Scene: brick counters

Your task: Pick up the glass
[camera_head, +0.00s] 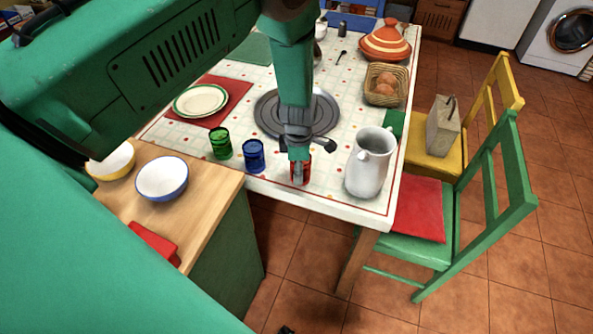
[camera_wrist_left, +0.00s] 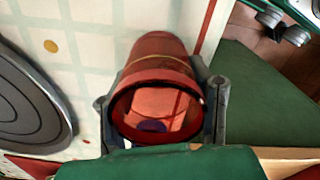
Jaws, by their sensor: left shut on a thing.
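The red glass (camera_head: 300,173) is at the near edge of the table, between the blue glass (camera_head: 254,155) and the white pitcher. My left gripper (camera_head: 299,152) reaches down over it from above and is shut on it. In the left wrist view the red glass (camera_wrist_left: 160,60) lies between the two fingers of my left gripper (camera_wrist_left: 161,110), one on each side, its open rim facing the camera. I cannot tell whether its base touches the table. The green glass (camera_head: 220,143) stands left of the blue one. Grey jointed parts at the wrist view's top right may be my right gripper (camera_wrist_left: 284,26).
The white pitcher (camera_head: 371,163) stands close on the right. A round grey tray (camera_head: 268,107) lies behind the glasses. A plate (camera_head: 200,101) is at left, and a basket (camera_head: 398,77) at the back right. A wooden counter (camera_head: 205,200) with bowls adjoins the table.

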